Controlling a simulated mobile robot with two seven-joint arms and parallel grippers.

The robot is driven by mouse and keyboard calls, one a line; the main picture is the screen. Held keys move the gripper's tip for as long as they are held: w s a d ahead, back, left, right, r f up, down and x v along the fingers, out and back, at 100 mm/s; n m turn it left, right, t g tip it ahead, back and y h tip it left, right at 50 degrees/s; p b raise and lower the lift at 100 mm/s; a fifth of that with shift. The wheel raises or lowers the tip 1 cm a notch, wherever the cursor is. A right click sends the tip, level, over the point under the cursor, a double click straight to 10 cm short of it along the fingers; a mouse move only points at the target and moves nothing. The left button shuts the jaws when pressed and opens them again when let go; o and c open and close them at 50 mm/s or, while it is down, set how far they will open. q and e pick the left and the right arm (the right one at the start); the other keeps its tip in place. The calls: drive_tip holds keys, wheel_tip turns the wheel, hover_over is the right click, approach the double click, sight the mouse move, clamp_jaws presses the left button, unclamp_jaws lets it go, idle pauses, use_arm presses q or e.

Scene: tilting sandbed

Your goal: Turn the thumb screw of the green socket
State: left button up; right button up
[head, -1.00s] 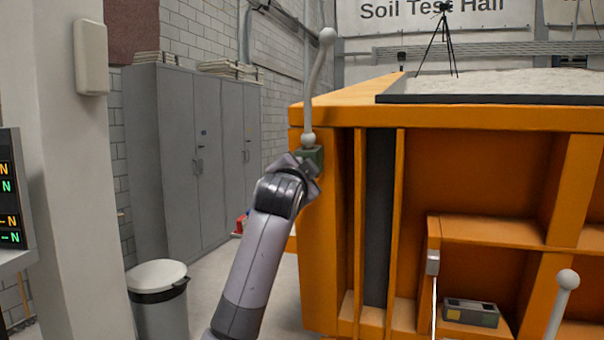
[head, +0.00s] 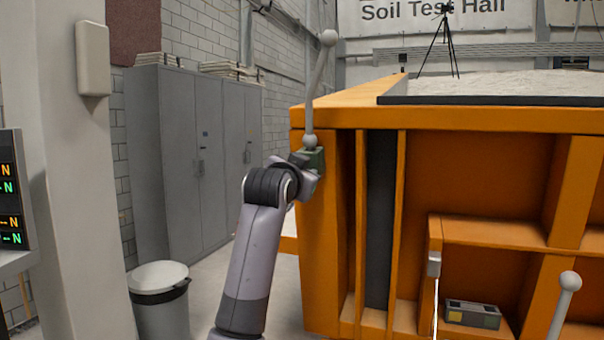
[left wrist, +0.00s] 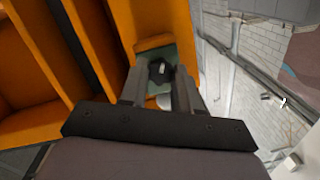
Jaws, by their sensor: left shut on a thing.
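The green socket (head: 314,159) sits on the upper left corner post of the orange sandbed frame. A pale rod with ball ends (head: 319,92) rises from it, leaning slightly right. My left gripper (left wrist: 160,74) is at the socket, its fingers on either side of the black thumb screw (left wrist: 160,69) and shut on it. The green of the socket (left wrist: 184,56) shows around the screw in the left wrist view. In the head view my wrist hides the screw and fingertips. My right gripper is not in view.
The orange sandbed frame (head: 480,117) fills the right side, with ribs and shelves. A second ball-topped rod (head: 562,303) stands at lower right. A small grey box (head: 471,313) lies on a shelf. A grey bin (head: 160,302) and lockers (head: 185,165) stand at left.

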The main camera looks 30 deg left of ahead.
use_arm(q)
drive_tip(key=shift+f, duration=0.1)
drive_tip(key=o, duration=1)
drive_tip(key=b+v, duration=0.2)
drive_tip(key=v, duration=0.5)
drive_tip(key=shift+s, duration=0.1)
